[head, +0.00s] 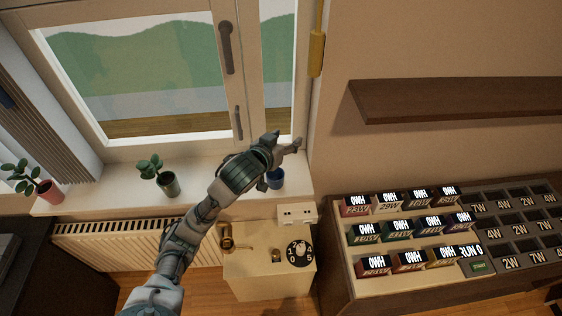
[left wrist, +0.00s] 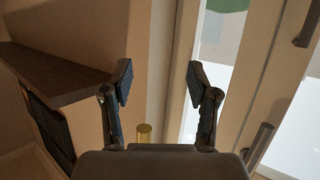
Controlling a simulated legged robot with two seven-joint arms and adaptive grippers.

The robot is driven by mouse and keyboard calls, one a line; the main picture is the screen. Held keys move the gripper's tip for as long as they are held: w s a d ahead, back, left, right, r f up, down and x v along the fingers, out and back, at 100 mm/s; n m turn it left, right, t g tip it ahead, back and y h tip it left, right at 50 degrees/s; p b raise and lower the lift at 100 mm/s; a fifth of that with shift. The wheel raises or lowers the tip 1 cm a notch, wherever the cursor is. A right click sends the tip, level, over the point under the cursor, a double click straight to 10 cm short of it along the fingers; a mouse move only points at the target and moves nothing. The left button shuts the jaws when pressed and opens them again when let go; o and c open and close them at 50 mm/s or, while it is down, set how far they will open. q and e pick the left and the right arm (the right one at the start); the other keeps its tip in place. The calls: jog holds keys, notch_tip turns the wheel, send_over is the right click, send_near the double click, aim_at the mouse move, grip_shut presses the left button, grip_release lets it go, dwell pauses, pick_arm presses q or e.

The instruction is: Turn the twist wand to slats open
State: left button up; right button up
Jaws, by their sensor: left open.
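A gold rod that looks like the twist wand (head: 316,40) hangs upright at the right side of the window frame in the head view. Its end also shows low in the left wrist view (left wrist: 143,133), partly hidden behind my gripper's palm. My left gripper (head: 288,141) is open and empty, below the rod and in front of the window's lower right corner. Its two fingers (left wrist: 158,82) stand wide apart with a pale wall strip behind them. Grey slats (head: 50,95) show at the far left of the window. My right gripper is not in view.
A brown shelf (head: 450,98) juts from the wall at the right. Window handles (head: 226,48) are left of the rod. Potted plants (head: 168,182) and a blue pot (head: 276,180) stand on the sill. A cabinet with a dial (head: 299,252) and a box rack (head: 340,268) are below.

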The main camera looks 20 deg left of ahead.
pick_arm(q)
notch_tip(320, 180, down, 9)
jog(key=g, duration=0.1)
jog(key=shift+s+a, duration=0.25)
jog(key=shift+a, duration=0.2)
